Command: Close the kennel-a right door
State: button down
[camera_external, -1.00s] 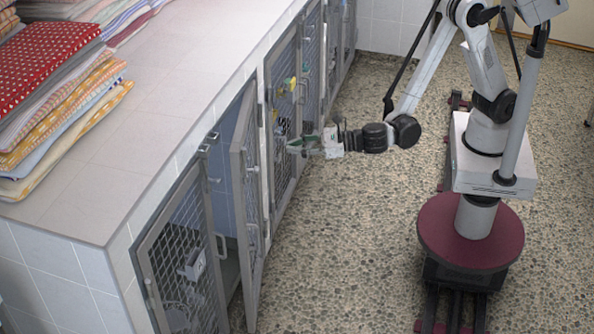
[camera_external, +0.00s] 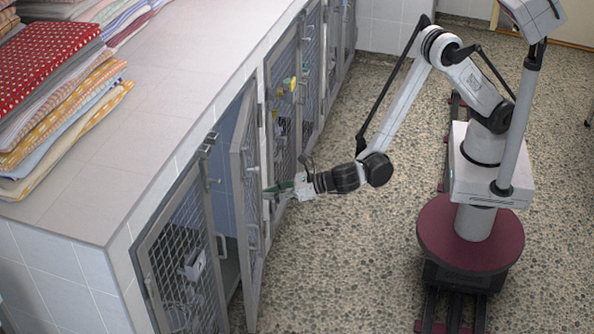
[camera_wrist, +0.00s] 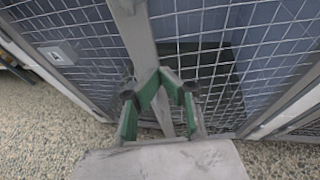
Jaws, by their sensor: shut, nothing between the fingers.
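The right door of the near kennel (camera_external: 248,185) is a grey-framed wire-mesh panel standing ajar, its free edge swung out from the front. Its mesh (camera_wrist: 215,55) and grey frame bar (camera_wrist: 140,45) show in the wrist view. My gripper (camera_external: 270,189) is at the door's outer, right side, about mid-height. In the wrist view its green fingers (camera_wrist: 163,76) converge in front of the frame bar, shut and empty. I cannot tell whether they touch the door.
The near left door (camera_external: 182,265) looks closed and carries a label plate, also visible in the wrist view (camera_wrist: 58,53). Farther kennel doors (camera_external: 283,100) continue the row. Folded towels (camera_external: 50,95) lie on the tiled counter (camera_external: 150,130). The pebbled floor (camera_external: 330,260) is clear.

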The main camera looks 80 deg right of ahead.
aim_at(245, 195)
jog(key=x, duration=0.2)
jog(key=b+x, duration=0.1)
jog(key=shift+w+r, duration=0.25)
jog(key=shift+w, duration=0.25)
jog(key=shift+w+a+r, duration=0.1)
jog(key=shift+w, duration=0.45)
jog(key=shift+w, duration=0.1)
